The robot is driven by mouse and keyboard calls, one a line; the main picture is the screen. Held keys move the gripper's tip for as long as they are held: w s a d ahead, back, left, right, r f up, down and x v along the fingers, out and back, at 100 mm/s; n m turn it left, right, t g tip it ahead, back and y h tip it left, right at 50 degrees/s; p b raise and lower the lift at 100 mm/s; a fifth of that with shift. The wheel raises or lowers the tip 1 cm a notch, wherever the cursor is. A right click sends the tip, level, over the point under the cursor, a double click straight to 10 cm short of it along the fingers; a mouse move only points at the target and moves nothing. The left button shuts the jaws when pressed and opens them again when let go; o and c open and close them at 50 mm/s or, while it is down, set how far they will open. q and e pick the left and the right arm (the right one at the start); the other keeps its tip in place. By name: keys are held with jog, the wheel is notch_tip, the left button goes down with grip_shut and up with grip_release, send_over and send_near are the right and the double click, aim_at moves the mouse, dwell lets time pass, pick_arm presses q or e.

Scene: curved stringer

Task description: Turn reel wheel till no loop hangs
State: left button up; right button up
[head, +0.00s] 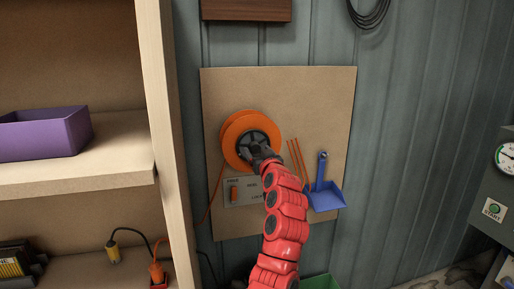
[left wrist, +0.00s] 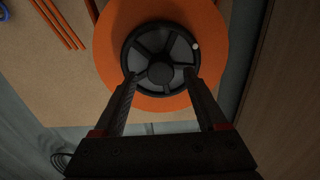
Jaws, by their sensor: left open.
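An orange reel (head: 232,133) is mounted on a tan board, with a dark spoked wheel (head: 248,140) at its centre. In the left wrist view the wheel (left wrist: 160,48) shows its spokes, hub and a small pale knob (left wrist: 195,46) near the rim. My left gripper (head: 262,154) is in front of the wheel, jaws open, with the fingertips (left wrist: 160,76) at either side of its lower part. I cannot tell whether they touch it. A thin orange cord (head: 216,190) runs from the reel down to the left. My right gripper is not in view.
The tan board (head: 320,90) also carries a switch plate (head: 236,194), several slanted orange strips (head: 298,160) and a blue dustpan (head: 325,195). A wooden shelf upright (head: 165,120) stands close at left. An orange plug (head: 157,272) lies on the lower shelf.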

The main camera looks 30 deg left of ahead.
pick_arm(q)
jog(key=shift+w+a, duration=0.35)
jog(key=shift+a, duration=0.15)
grip_shut()
